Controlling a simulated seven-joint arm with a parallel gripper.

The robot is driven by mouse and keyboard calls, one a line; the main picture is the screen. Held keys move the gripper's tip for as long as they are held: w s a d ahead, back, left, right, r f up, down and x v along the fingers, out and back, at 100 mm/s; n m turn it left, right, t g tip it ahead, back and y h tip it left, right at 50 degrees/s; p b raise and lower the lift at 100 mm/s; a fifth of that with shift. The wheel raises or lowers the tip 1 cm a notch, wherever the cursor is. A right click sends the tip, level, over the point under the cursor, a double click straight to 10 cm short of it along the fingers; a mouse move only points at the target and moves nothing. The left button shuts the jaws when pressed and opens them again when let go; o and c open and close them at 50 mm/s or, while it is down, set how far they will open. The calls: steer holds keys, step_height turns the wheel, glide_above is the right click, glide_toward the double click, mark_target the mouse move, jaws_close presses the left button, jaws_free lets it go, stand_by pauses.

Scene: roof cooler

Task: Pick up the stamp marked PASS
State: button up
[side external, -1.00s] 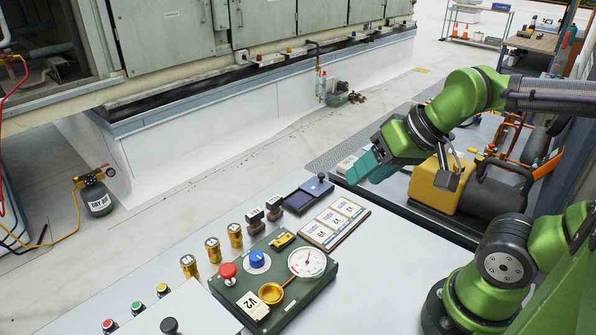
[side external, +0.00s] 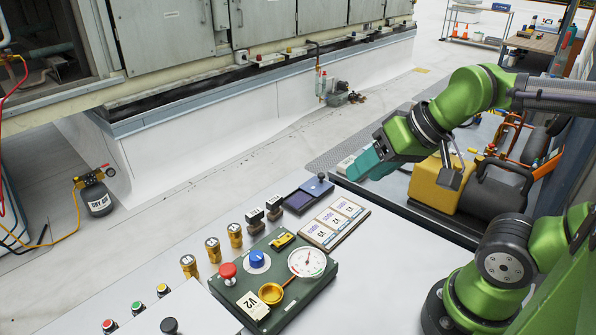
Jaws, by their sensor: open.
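Two small dark stamps with white labels stand side by side on the light table (side external: 375,250), a left one (side external: 256,221) and a right one (side external: 273,208). Their lettering is too small to read, so I cannot tell which is marked PASS. A dark blue ink pad (side external: 304,197) lies to their right, with a dark knob at its far edge. My gripper (side external: 362,165) has teal fingers and is open and empty. It is in the air to the right of and beyond the stamps and ink pad, apart from both.
A green gauge box (side external: 318,283) with a red button, blue knob and dial sits in front of the stamps. A card rack (side external: 334,222) lies right of it. Several brass cylinders (side external: 235,235) stand left of the stamps. A yellow-and-black machine (side external: 437,187) stands beyond the table.

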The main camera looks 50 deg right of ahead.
steer(key=shift+o, duration=0.8)
